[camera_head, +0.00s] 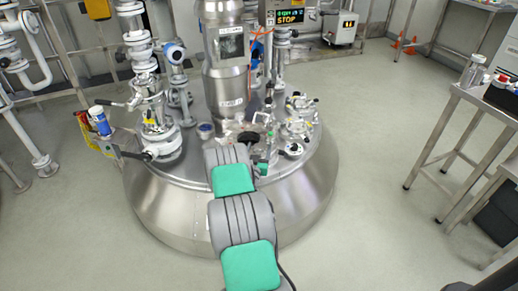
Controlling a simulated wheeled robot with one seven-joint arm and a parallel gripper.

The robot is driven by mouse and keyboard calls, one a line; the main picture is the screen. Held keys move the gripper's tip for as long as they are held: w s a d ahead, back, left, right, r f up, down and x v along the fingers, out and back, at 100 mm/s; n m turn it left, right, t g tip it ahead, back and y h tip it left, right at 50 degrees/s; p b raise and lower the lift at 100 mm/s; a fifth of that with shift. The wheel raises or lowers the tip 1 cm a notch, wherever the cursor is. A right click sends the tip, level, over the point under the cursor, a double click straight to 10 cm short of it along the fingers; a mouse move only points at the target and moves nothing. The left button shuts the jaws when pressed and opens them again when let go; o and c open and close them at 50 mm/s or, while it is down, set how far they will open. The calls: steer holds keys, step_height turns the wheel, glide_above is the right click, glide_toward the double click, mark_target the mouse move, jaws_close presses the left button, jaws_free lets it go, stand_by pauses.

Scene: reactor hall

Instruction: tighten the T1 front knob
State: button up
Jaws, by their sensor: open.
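The steel reactor vessel (165,208) stands in the middle of the head view, with fittings on its domed lid. A dark round knob (248,137) is on the lid in front of the central column, close to the end of my arm. I cannot read a T1 label, so I cannot tell for sure that it is the T1 front knob. My arm reaches from the bottom edge over the front of the lid. My gripper (262,152) is small and partly hidden by my arm there, among the fittings; it is open. I cannot tell whether it touches anything.
Another dark round fitting (292,150) and clamped ports (300,106) crowd the lid to the right. A valve stack (157,110) rises at the left. A steel table (462,93) stands at the far right. The floor between is clear.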

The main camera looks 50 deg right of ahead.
steer(key=shift+w+d, duration=0.2)
steer(key=shift+d, duration=0.2)
steer(key=c, duration=1.4)
steer(key=shift+o, duration=0.2)
steer(key=shift+w+f+b, duration=0.1)
steer(key=shift+f+b, duration=0.1)
steer(key=shift+b, duration=0.55)
steer(key=m+g+b, duration=0.1)
steer(key=b, duration=0.2)
steer(key=shift+f+h, duration=0.15)
steer(key=shift+h, duration=0.15)
steer(key=shift+g+b, duration=0.4)
steer(key=shift+b, duration=0.2)
steer(key=shift+r+m+g, duration=0.3)
steer(key=shift+r, duration=0.1)
